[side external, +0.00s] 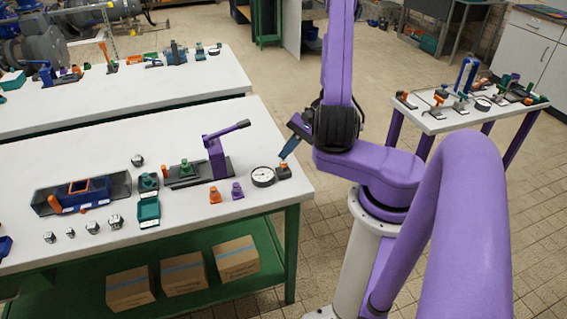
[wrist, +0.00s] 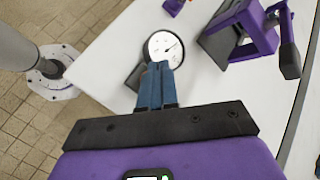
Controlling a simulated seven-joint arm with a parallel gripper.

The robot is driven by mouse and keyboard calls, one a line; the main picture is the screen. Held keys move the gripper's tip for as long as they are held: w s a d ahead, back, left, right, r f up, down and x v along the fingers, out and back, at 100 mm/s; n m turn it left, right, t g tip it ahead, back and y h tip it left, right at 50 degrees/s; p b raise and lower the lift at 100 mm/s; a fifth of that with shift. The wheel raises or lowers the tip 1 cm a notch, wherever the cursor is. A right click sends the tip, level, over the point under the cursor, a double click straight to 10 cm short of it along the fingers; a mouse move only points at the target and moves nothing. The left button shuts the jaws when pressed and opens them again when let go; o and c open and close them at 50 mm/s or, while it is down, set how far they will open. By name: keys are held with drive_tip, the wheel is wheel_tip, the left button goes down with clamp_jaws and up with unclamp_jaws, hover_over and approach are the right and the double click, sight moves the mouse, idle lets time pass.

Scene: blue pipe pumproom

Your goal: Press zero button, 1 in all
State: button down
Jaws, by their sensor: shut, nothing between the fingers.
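A round white dial gauge (side external: 262,176) with a dark rim lies near the right end of the front table. Beside it is a small dark block with an orange top (side external: 284,170), possibly the zero button; I see no lettering. My gripper (side external: 283,157) is shut and empty, its blue fingers pointing down just above the orange top. I cannot tell whether they touch it. In the wrist view the fingertips (wrist: 157,66) overlap the lower edge of the dial (wrist: 164,48). The dark block (wrist: 134,78) shows left of the fingers, its orange top hidden.
A purple lever clamp (side external: 216,155) stands left of the gauge. Small orange (side external: 215,195) and purple (side external: 237,191) pieces stand near the front edge. A dark tray with a blue and orange part (side external: 82,193) is farther left. The table's right corner is bare.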

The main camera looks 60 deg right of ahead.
drive_tip(key=shift+f, duration=0.2)
drive_tip(key=shift+f, duration=0.25)
drive_tip(key=shift+f, duration=0.9)
idle(1.1)
drive_tip(key=shift+r, duration=1.35)
drive_tip(key=shift+r, duration=2.5)
